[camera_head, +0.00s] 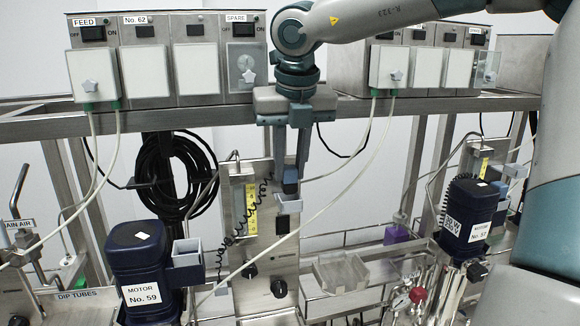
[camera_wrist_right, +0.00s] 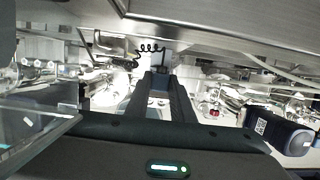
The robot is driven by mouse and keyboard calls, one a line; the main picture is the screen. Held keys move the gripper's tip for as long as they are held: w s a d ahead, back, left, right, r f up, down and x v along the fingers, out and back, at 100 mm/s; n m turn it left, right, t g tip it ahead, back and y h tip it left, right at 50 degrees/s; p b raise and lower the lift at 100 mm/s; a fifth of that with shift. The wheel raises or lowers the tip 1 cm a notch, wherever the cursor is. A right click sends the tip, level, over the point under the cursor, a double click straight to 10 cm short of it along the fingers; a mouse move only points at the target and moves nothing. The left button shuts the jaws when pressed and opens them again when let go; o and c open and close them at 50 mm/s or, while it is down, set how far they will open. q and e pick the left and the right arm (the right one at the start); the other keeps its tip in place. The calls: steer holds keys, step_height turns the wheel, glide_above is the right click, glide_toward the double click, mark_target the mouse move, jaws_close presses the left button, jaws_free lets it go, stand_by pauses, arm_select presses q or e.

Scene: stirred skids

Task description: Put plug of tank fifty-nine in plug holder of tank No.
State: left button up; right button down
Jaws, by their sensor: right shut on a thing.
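My right gripper (camera_head: 290,182) points down in front of a steel panel (camera_head: 262,285) with a yellow gauge strip. Its fingers are shut on a small dark blue plug (camera_head: 290,173), which also shows between the fingertips in the right wrist view (camera_wrist_right: 158,80). A coiled black cord (camera_head: 238,226) runs near the plug. A grey-blue plug holder (camera_head: 289,206) on the panel is just below the fingertips; I cannot tell if the plug touches it. The dark blue motor labelled No. 59 (camera_head: 136,262) stands at front left, with a grey-blue box (camera_head: 187,262) at its right side. My left gripper is not in view.
A steel shelf (camera_head: 200,118) carries switch boxes (camera_head: 148,70) above. Motor No. 57 (camera_head: 464,215) stands right. Pale hoses (camera_head: 340,200) cross the space. A black hose coil (camera_head: 172,175) hangs left. A clear tray (camera_head: 341,272) sits right of the panel.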

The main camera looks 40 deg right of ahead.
steer(key=shift+b, duration=0.45)
stand_by(0.6)
steer(key=shift+f+b, duration=1.35)
steer(key=shift+b, duration=0.45)
stand_by(0.5)
steer(key=c, duration=1.5)
jaws_free()
steer(key=shift+o, duration=0.2)
steer(key=shift+s+r, duration=0.1)
steer(key=shift+r, duration=0.35)
steer(key=b+v, duration=0.2)
steer(key=v, duration=1.4)
steer(key=shift+r+b, duration=0.25)
steer(key=shift+b, duration=0.1)
